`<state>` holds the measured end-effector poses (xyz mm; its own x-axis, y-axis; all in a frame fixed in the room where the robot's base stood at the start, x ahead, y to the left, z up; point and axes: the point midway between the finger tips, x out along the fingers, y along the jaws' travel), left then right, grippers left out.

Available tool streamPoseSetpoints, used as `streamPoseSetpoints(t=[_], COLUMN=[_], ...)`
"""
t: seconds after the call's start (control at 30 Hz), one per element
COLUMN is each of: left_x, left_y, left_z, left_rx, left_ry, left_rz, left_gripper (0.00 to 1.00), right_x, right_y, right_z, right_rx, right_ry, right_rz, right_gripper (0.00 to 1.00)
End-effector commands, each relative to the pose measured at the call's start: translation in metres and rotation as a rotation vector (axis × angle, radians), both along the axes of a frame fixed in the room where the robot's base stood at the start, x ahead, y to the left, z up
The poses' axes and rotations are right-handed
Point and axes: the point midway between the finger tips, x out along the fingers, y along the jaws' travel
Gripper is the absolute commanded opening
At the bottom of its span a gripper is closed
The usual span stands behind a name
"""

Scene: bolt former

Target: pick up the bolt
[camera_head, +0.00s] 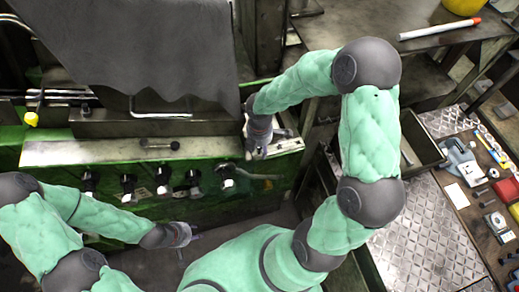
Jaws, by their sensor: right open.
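A dark bolt (160,143) lies on its side on the pale top ledge of the green machine (90,152), in the left half of the head view. My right gripper (266,147) is open at the right end of that ledge, well to the right of the bolt and apart from it. It points down and looks empty. My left gripper (186,243) is low in front of the machine, below the bolt in the picture and not touching it. Its fingers are small and dark, so I cannot tell whether they are open.
A grey sheet (130,40) hangs behind the ledge, with a metal handle (160,114) under it. Several knobs (163,178) stick out of the machine front. A workbench (447,210) with a vise (461,162) and tools stands at right. A marker (438,29) lies on a shelf.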

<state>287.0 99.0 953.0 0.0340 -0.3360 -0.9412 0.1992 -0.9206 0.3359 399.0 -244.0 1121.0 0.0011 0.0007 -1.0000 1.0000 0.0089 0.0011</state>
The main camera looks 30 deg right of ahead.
Motion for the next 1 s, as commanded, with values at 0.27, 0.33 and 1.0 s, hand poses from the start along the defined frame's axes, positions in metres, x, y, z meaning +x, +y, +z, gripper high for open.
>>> streamPoseSetpoints(t=[0.27,0.33,1.0], left_x=[0.0,0.0,0.0], left_y=[0.0,0.0,0.0], left_z=[0.0,0.0,-0.002], left_rx=[0.0,0.0,0.0], left_ry=[0.0,0.0,0.0], left_rz=[0.0,0.0,0.0], left_gripper=[0.4,0.4,0.4], right_x=[0.0,0.0,-0.003], right_y=[0.0,0.0,0.001], right_z=[0.0,0.0,0.037], right_rx=[0.0,0.0,-0.001], right_ry=[0.001,0.001,-0.003], right_rz=[0.0,0.0,-0.001], right_gripper=[0.0,0.0,0.0])
